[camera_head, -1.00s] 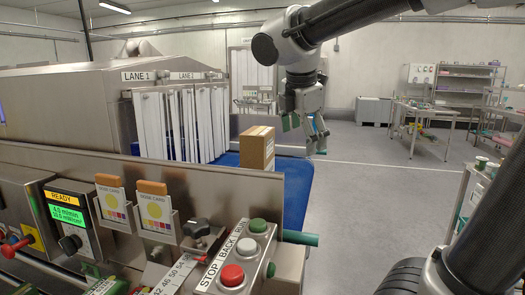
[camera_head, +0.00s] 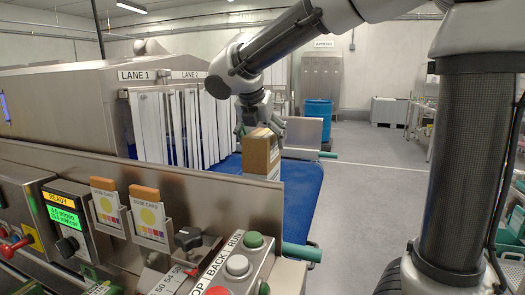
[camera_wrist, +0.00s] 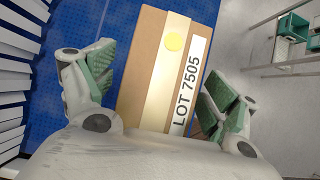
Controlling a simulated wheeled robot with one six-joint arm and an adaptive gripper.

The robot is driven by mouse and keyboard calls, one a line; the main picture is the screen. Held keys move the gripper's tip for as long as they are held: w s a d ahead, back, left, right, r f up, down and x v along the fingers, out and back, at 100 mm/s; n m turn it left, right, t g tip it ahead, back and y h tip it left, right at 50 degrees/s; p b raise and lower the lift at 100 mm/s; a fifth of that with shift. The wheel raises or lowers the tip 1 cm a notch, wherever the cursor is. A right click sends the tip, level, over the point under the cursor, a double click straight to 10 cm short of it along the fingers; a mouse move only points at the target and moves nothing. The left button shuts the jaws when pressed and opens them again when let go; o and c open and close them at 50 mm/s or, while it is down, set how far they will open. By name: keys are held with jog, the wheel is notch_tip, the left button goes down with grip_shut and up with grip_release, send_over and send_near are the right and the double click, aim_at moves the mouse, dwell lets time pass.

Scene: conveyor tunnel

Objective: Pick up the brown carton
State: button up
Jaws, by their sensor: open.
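The brown carton (camera_head: 260,152) stands upright on the blue conveyor belt (camera_head: 303,190), just outside the strip curtain. In the wrist view the carton (camera_wrist: 140,75) fills the middle, with a pale tape strip, a yellow dot and a white label reading LOT 7505. My gripper (camera_head: 256,120) is at the carton's top in the head view. In the wrist view my gripper (camera_wrist: 158,95) is open, with one green-padded finger on each side of the carton. The left finger has a gap to the carton; the right finger is close to the label side, and contact cannot be told.
White strip curtains (camera_head: 178,125) hang at the tunnel mouth left of the carton. A steel side panel (camera_head: 170,190) with control buttons (camera_head: 237,265) stands in front. A blue barrel (camera_head: 318,118) is behind. Open floor lies to the right.

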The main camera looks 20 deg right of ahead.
jog(key=c, duration=1.5)
jog(key=shift+o, duration=0.2)
jog(key=shift+r, duration=0.1)
notch_tip(320, 180, up, 10)
jog(key=shift+f, duration=0.1)
jog(key=o, duration=0.6)
jog(key=shift+c, duration=0.2)
jog(key=c, duration=0.7)
jog(key=shift+o, duration=0.2)
